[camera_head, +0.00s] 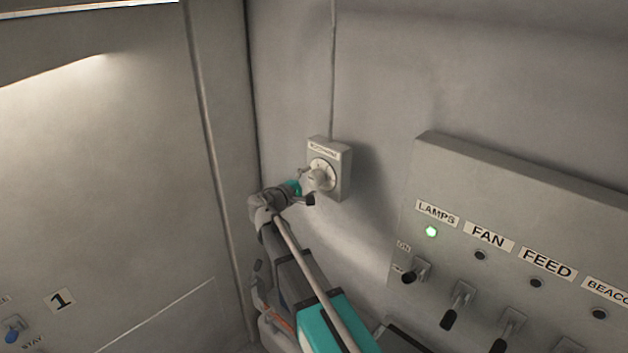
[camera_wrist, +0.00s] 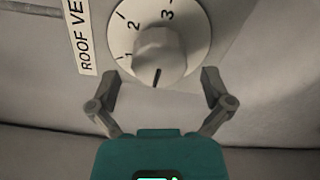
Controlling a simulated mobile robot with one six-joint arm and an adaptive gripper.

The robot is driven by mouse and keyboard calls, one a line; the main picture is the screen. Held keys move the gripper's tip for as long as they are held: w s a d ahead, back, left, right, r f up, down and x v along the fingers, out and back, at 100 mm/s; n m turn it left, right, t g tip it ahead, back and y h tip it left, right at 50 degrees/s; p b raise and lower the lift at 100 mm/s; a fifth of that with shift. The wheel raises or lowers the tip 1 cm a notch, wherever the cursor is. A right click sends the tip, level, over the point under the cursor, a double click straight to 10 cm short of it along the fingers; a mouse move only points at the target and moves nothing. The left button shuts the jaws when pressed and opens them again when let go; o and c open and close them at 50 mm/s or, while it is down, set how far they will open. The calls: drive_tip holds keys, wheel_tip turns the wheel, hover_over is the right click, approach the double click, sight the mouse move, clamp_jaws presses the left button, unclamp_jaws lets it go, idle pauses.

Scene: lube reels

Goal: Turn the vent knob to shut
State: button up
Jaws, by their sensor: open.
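The vent knob (camera_wrist: 162,55) is a grey round knob on a white dial (camera_wrist: 196,35) in the wrist view. The dial shows 1, 2 and 3, and the label (camera_wrist: 86,50) beside it reads "ROOF VE", cut off by the frame. The knob's black mark points down in this view, short of the 1; no shut mark is readable. In the head view the dial sits on a small wall box (camera_head: 343,180), partly covered by my gripper (camera_head: 313,187). My gripper is open in the wrist view (camera_wrist: 160,82), its fingers apart on either side of the knob's lower edge, not clearly touching it.
A switch panel (camera_head: 480,165) with LAMPS, FAN, FEED and BEACON labels and several levers stands to the right; the LAMPS light is green. A blue-tipped switch (camera_head: 13,335) is at lower left. A conduit (camera_head: 333,70) runs above the box. Bare wall surrounds the box.

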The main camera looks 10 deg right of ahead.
drive_tip(key=v, duration=1)
drive_tip(key=s+d+f+m+g+y+b, duration=0.2)
drive_tip(key=s+d+f+m+g+y, duration=0.15)
drive_tip(key=s+d+f, duration=0.35)
drive_tip(key=s+d+f+m+g+y+b, duration=0.2)
drive_tip(key=s+d+f+g, duration=0.15)
drive_tip(key=f, duration=0.65)
drive_tip(key=s+f+m+g+y+b, duration=0.3)
drive_tip(key=s+f+m+y+b, duration=0.1)
drive_tip(key=s+f+y, duration=0.5)
drive_tip(key=shift+s+a+f+m+g, duration=0.15)
drive_tip(key=shift+s+f+m+g, duration=0.25)
drive_tip(key=shift+s, duration=0.8)
drive_tip(key=shift+r, duration=0.15)
